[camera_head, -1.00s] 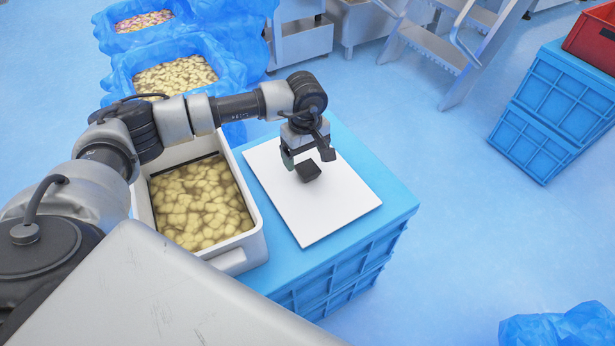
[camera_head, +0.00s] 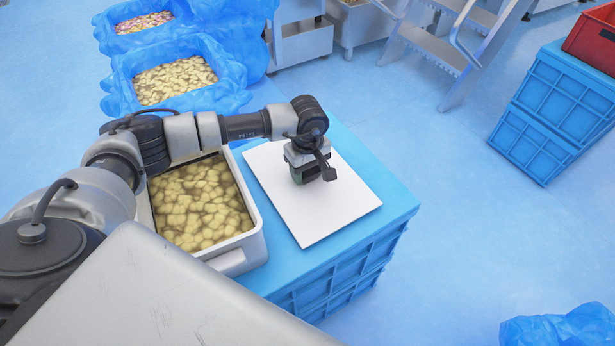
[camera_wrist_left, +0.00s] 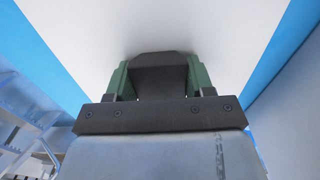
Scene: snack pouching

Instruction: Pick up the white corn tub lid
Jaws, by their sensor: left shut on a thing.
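The white corn tub lid (camera_head: 338,208) is a flat rectangular plate on the blue crates, to the right of the tub. My left gripper (camera_head: 311,178) is at the middle of the lid, pointing down. In the left wrist view, the green fingers of my left gripper (camera_wrist_left: 159,85) are shut on the lid's dark handle (camera_wrist_left: 160,72), one finger on each side. The lid's white surface (camera_wrist_left: 225,35) fills most of that view. In the head view the handle is hidden by the gripper. My right gripper is not in view.
An open white tub (camera_head: 262,240) of yellowish pieces stands left of the lid on the blue crates (camera_head: 345,275). Blue-lined bins (camera_head: 232,72) stand behind. More blue crates (camera_head: 545,125) with a red crate (camera_head: 595,40) are at the right. The floor between is clear.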

